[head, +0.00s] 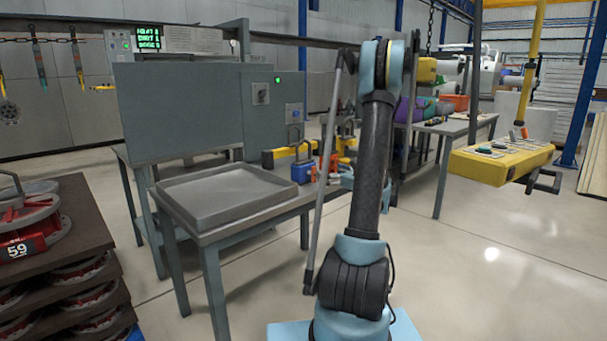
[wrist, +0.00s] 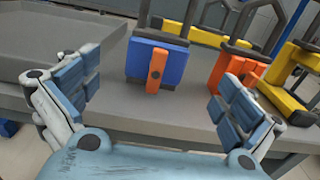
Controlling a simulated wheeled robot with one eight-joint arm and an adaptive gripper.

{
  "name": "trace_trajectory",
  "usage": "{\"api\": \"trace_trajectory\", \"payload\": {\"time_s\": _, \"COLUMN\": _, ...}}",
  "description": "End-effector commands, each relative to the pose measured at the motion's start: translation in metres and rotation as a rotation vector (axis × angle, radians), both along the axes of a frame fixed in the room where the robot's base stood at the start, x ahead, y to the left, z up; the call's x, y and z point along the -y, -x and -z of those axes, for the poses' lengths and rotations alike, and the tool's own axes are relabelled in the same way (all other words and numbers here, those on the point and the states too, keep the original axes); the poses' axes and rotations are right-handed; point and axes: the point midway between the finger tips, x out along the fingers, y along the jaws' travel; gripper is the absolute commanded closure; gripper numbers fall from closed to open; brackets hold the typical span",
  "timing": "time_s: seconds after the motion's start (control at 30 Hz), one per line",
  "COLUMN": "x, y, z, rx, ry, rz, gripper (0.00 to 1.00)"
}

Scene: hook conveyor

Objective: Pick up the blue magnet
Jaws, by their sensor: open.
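The blue magnet (wrist: 171,64) stands on the grey table in the wrist view, a blue block with an orange lever on its front and a dark handle on top. It also shows in the head view (head: 302,172), right of the tray. My gripper (wrist: 158,98) is open and empty, with its two padded fingers spread to either side in the wrist view. The blue magnet lies ahead, between the fingers in the picture, apart from them. In the head view my arm hides most of the gripper.
An orange magnet (wrist: 238,66) and yellow magnets (wrist: 284,100) stand close to the right of the blue one. A yellow bar (wrist: 205,34) lies behind it. A grey tray (head: 180,206) takes up the table's left part. The table's front edge (wrist: 150,118) is near my gripper.

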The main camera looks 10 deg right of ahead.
Motion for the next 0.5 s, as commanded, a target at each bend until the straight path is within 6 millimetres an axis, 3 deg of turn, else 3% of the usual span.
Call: {"api": "trace_trajectory", "payload": {"time_s": 0.5, "x": -0.053, "y": -0.071, "z": 0.0, "rx": 0.0, "ry": 0.003, "rz": -0.004, "gripper": 0.0}}
